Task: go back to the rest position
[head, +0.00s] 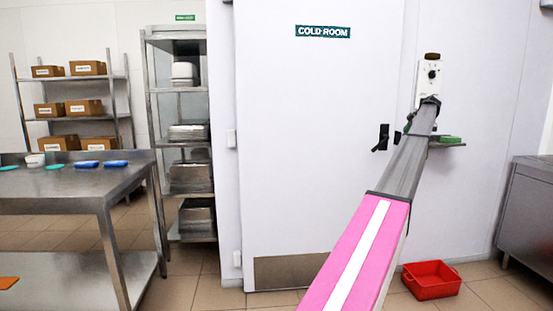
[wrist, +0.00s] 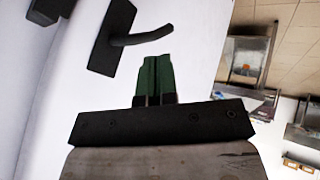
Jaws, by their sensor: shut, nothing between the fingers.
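In the wrist view my gripper (wrist: 155,62) shows two green fingers pressed together, with nothing between them. The black door handle (wrist: 140,38) lies just beyond and to the left of the fingertips, apart from them in the picture. In the head view my grey and pink arm reaches up to the right, in front of the white cold room door (head: 310,130). Its far end overlaps the lower part of a white control box (head: 431,72) with a dark dial. My gripper is mostly hidden behind the arm there. The handle (head: 381,138) is left of the arm.
A red crate (head: 431,280) lies on the floor at lower right. A small ledge (head: 455,145) holds a green item (head: 449,139). A steel counter (head: 530,205) stands right, a steel table (head: 90,190) left, and a steel rack (head: 178,130) beside the door. Floor between table and door is clear.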

